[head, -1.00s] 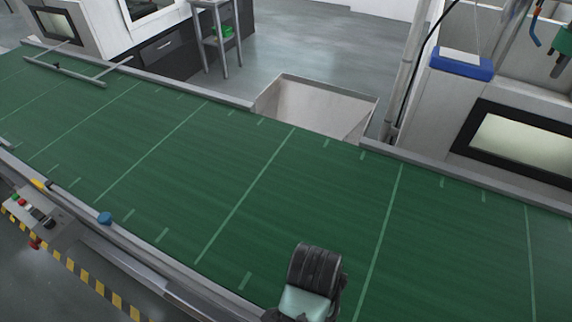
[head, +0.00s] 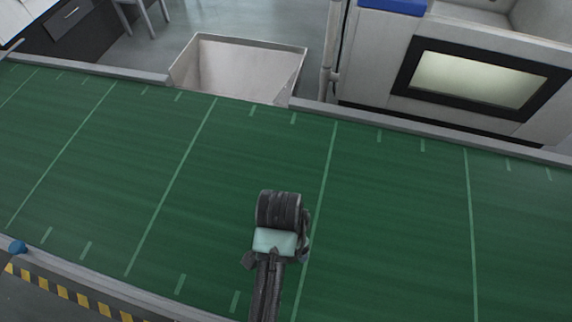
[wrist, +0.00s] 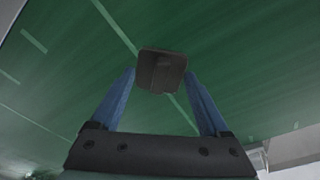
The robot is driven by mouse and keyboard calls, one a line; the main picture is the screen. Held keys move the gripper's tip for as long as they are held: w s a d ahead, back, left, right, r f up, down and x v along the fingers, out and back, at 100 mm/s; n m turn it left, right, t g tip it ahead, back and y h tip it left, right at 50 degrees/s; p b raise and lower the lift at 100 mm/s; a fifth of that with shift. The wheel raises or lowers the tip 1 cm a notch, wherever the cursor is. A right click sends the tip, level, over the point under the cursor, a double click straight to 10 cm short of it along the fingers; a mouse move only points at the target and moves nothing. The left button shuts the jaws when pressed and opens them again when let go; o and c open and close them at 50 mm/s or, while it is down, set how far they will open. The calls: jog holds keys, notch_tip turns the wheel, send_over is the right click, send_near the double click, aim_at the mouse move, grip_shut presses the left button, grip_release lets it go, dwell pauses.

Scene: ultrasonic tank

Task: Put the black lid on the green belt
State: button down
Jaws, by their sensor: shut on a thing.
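The black lid (wrist: 160,64) shows in the wrist view as a small dark, rounded square plate with a raised part in its middle. My gripper (wrist: 161,76) is shut on it, with a blue finger at each side. The green belt (head: 400,220) runs across the head view, with pale lines on it, and fills most of the wrist view behind the lid. In the head view my arm's end is over the middle of the belt and hides the fingers and the lid. The gap between lid and belt cannot be judged.
A pale open-topped bin (head: 235,68) stands at the belt's far edge. A machine with a lit window (head: 480,82) stands behind the belt at right. A blue knob (head: 17,247) sits on the near rail at left. The visible belt is clear of objects.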

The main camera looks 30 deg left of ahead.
jog(key=shift+w+f+p, duration=0.2)
jog(key=shift+f+p, duration=0.2)
jog(key=shift+f, duration=2.85)
jog(key=shift+f, duration=0.15)
grip_release()
jog(key=r, duration=0.4)
jog(key=s+r, duration=0.1)
jog(key=r, duration=0.3)
jog(key=r+b, duration=0.1)
jog(key=r, duration=0.3)
jog(key=shift+s+a+r, duration=0.15)
jog(key=shift+s+a, duration=0.1)
jog(key=shift+a, duration=0.05)
jog(key=shift+w, duration=0.1)
